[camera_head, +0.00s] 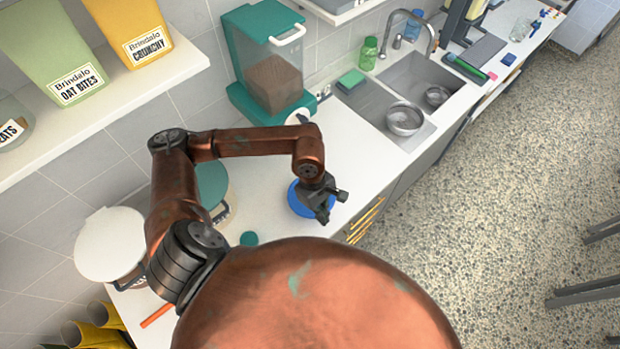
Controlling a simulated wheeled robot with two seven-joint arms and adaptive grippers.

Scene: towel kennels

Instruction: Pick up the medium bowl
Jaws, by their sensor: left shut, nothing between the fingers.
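My left gripper (328,206) hangs over the front part of the white counter, shut and empty. It is in front of a round blue thing (296,203), perhaps a bowl, and hides part of it; I cannot tell whether they touch. A steel bowl (404,119) stands on the drainer beside the sink, up and right of the gripper. A smaller steel bowl (437,96) is inside the sink. I cannot tell for sure which of these is the medium bowl. My right gripper is not in view.
A teal food dispenser (268,60) stands at the back of the counter (262,177). The sink (418,76) has a tall faucet (421,30) and a green bottle (369,53). A white-lidded bin (111,245) stands at left. A shelf with boxes overhangs.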

